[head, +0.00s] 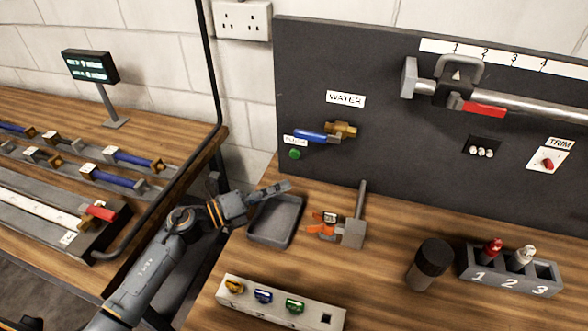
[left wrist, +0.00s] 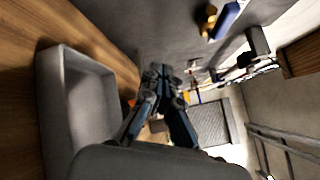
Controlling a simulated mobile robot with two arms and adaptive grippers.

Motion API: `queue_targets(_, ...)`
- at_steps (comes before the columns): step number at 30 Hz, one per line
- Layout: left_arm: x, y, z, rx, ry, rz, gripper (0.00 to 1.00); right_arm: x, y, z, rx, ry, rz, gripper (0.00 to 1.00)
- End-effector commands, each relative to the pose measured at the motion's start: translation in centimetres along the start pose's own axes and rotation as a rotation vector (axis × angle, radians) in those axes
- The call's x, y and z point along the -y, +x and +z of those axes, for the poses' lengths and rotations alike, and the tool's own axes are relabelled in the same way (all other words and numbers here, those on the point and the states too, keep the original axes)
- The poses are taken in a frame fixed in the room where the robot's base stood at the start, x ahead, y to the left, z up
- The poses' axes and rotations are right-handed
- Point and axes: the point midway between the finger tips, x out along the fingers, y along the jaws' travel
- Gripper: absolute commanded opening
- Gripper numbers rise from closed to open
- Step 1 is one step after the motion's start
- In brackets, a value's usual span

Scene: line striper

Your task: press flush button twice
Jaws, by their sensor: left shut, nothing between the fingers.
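The flush button (head: 294,154) is a small green round button low on the left of the dark panel, under a small white label. My left gripper (head: 284,187) is over the wooden bench, just below the button in the head view and apart from it. Its fingers are shut and empty; the closed fingertips also show in the left wrist view (left wrist: 163,72). I cannot make out the button in the left wrist view. My right gripper is in neither view.
A blue-handled brass valve (head: 340,130) sits right of the button, under a WATER label. A grey tray (head: 251,236) lies beneath my left gripper. A metal block with an upright post (head: 353,232) and orange-handled tool stands to its right.

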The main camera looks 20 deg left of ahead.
Motion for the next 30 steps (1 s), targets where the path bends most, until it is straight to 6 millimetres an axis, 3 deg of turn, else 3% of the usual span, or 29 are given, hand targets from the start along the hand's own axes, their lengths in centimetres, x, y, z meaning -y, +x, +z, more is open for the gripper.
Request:
queue_targets(1,-0.6,-0.5,-0.3,0.009,0.055,-0.004,0.00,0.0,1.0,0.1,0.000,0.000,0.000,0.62)
queue_targets(6,-0.6,-1.2,-0.2,0.021,0.169,-0.006,0.00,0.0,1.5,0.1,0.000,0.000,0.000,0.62)
queue_targets(18,-0.5,-1.2,-0.1,0.022,0.183,-0.006,0.00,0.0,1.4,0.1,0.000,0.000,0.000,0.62)
queue_targets(30,-2.4,1.8,2.5,0.023,0.182,-0.008,0.00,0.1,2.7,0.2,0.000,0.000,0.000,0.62)
